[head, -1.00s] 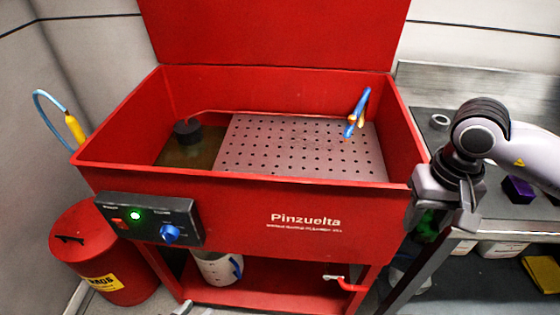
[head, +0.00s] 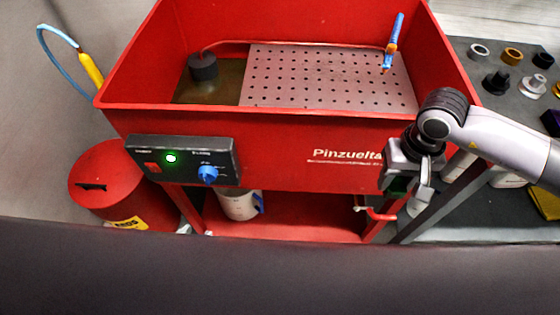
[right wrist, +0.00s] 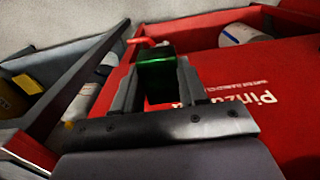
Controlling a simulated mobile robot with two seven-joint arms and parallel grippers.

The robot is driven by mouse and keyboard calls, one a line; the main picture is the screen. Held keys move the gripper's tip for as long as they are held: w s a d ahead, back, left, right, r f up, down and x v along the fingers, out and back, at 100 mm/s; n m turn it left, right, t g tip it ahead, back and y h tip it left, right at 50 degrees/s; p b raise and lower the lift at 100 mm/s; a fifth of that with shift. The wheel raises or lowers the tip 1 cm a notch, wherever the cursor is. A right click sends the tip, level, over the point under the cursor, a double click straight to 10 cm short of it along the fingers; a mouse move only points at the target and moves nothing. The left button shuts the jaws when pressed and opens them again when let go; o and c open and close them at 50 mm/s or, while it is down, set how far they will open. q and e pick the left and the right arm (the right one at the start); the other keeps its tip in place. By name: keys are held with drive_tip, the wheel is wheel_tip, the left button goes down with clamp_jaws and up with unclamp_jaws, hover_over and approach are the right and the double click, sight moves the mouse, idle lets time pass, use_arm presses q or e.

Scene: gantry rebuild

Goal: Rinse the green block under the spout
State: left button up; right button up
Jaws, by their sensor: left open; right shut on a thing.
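The green block (right wrist: 156,72) is held between the fingers of my right gripper (right wrist: 157,90) in the right wrist view. In the head view my right gripper (head: 408,187) is in front of the red basin's front wall, below the rim, near its right end. The block (head: 398,185) shows there only as a small dark green patch, mostly hidden by the gripper. The spout (head: 393,45), blue with an orange part, stands over the right side of the perforated grey plate (head: 325,78) in the basin. I see no water flow. My left gripper is not in view.
The red basin (head: 270,120) carries a control box (head: 185,160) with a lit green lamp and a blue knob. A red bin (head: 105,185) stands at left. A dark-topped bench (head: 500,105) with several small parts is at right. A red pipe (head: 380,214) sticks out below.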

sight(391, 197)
drive_tip(key=f, duration=0.1)
drive_tip(key=s+f, duration=0.1)
drive_tip(key=f, duration=0.2)
drive_tip(key=shift+s, duration=0.35)
